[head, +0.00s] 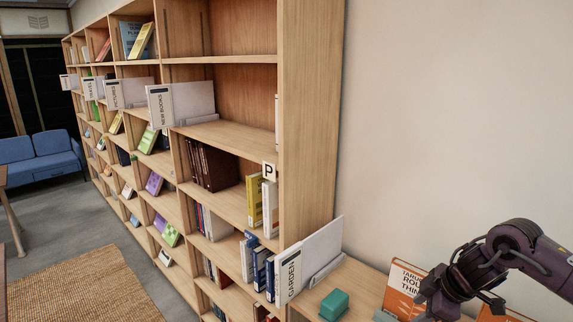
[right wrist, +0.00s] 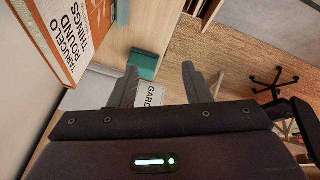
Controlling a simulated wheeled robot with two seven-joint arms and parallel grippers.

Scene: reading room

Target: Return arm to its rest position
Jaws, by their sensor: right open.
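My right arm comes in from the right edge of the head view, and its gripper (head: 432,300) is low beside an orange and white book (head: 402,276). In the right wrist view the two fingers of my right gripper (right wrist: 158,82) stand apart with nothing held between them. The book (right wrist: 72,40) is to their left there, and a teal block (right wrist: 144,65) lies beyond the fingertips. My left gripper is not in view.
A tall wooden bookshelf (head: 308,130) fills the middle of the head view. A low wooden top beside it carries the teal block (head: 335,305) and a GARDEN sign (head: 291,277). A blue sofa (head: 42,156) and woven rug (head: 80,285) are at the left.

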